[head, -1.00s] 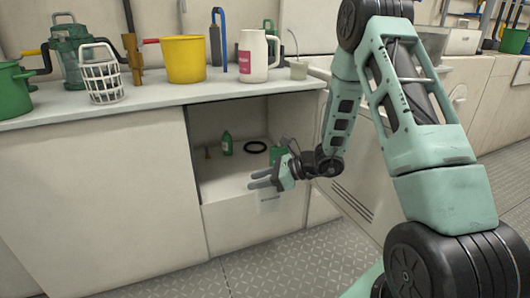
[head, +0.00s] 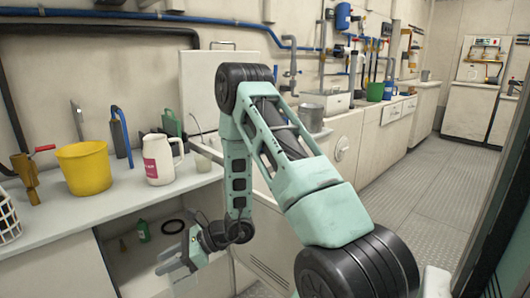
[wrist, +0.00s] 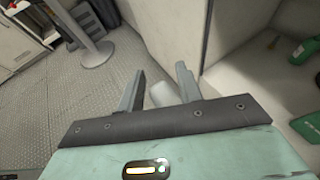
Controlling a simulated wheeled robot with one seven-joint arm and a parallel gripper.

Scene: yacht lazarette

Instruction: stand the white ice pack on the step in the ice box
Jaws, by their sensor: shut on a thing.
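My gripper (head: 176,262) is low in front of the open cupboard under the counter. In the wrist view its two fingers (wrist: 157,92) stand apart with a pale, whitish block between them, which I take for the white ice pack (wrist: 163,94). Only a small part of the pack shows; the rest is hidden by the fingers and the palm. A raised white panel with a handle (head: 205,85) stands behind the counter, perhaps a lid. I cannot make out the ice box's inside or its step.
The counter (head: 95,213) holds a yellow bucket (head: 84,168), a white jug (head: 158,160) and several tools. Clear patterned floor (head: 420,190) runs along the units at right.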

